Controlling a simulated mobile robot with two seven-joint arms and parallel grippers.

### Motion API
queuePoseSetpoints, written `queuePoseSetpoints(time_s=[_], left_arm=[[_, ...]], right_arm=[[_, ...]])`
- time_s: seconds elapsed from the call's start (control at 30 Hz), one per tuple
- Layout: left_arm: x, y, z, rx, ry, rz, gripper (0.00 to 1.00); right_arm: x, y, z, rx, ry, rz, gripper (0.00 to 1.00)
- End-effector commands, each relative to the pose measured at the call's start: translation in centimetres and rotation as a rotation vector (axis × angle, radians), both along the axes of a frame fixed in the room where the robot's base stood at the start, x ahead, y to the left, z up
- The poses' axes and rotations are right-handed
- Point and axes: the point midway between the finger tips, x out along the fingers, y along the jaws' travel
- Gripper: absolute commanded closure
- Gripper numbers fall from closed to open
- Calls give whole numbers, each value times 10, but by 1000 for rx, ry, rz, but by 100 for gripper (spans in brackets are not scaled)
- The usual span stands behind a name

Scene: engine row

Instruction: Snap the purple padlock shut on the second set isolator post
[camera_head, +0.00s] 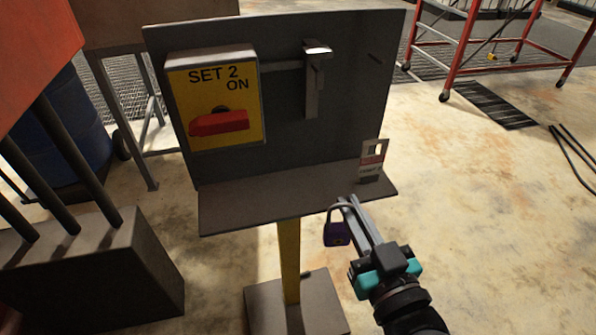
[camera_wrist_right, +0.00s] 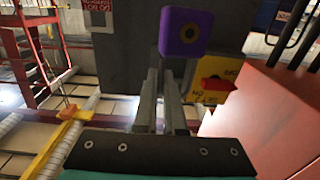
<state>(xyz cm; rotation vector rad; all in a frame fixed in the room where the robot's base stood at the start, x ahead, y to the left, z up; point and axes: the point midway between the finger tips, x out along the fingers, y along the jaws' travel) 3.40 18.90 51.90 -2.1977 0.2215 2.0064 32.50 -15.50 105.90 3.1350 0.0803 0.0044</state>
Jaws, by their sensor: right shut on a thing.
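The purple padlock (camera_head: 338,234) hangs by its grey shackle from the tips of my right gripper (camera_head: 349,204), which is shut on it. It is in front of and just below the front edge of the post's shelf. In the right wrist view the padlock body (camera_wrist_right: 186,32) shows beyond the fingertips; whether its shackle is open or closed I cannot tell. The second set isolator post carries a yellow SET 2 switch box (camera_head: 213,98) with a red handle (camera_head: 219,124) lying nearly level. A grey hasp (camera_head: 313,85) stands right of the box, apart from the padlock. My left gripper is not seen.
A yellow column (camera_head: 289,262) carries the panel. Dark machinery (camera_head: 90,265) stands at left, a red frame (camera_head: 460,45) at back right. Floor on the right is mostly clear.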

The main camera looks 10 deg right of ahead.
Motion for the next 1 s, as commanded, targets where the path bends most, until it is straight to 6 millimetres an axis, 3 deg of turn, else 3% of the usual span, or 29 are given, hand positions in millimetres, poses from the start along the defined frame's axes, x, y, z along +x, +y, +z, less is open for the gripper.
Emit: queuePoseSetpoints(time_s=[0.5,0.83,1.0], left_arm=[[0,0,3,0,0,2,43],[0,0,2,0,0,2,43],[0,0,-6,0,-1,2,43]], right_arm=[[-20,-4,9,5,1,179,100],[-19,-4,8,5,1,180,100],[-4,-3,7,4,-5,181,100]])
